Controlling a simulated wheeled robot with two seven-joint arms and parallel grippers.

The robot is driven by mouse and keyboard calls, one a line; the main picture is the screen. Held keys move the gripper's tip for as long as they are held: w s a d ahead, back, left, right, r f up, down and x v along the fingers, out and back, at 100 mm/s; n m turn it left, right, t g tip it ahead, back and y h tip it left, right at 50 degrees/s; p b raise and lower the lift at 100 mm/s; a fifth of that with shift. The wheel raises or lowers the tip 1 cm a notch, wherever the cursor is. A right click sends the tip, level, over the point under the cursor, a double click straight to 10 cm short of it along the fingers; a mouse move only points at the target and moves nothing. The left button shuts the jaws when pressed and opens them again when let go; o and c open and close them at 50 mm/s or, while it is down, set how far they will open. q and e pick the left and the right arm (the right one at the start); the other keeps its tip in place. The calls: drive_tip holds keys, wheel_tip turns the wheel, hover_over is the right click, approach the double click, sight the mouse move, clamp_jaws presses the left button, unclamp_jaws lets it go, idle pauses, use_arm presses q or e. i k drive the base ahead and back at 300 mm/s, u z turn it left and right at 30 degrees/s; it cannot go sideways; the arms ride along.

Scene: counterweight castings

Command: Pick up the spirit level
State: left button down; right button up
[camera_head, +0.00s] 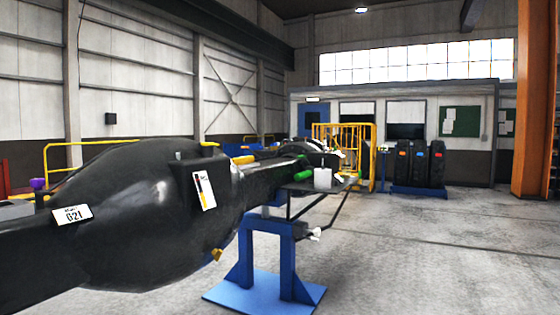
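I cannot pick out the spirit level for certain. A small yellow bar-like object (243,160) lies on top of the large black casting (135,215), near the middle of the view; it is too small to tell whether it is the level. Green objects (303,175) and a light grey block (322,178) are by a small dark shelf (318,188) at the casting's far end. Neither of my grippers shows in the head view.
The black casting fills the left and rests on a blue stand (265,255). A yellow cage (344,146) and dark upright castings (420,165) stand farther back. An orange column (535,100) rises at the right. The floor (430,250) at the right is clear.

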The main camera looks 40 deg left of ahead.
sight(244, 160)
drive_tip(key=u, duration=0.6)
drive_tip(key=i, duration=1.75)
drive_tip(key=u, duration=1.45)
drive_tip(key=i, duration=0.65)
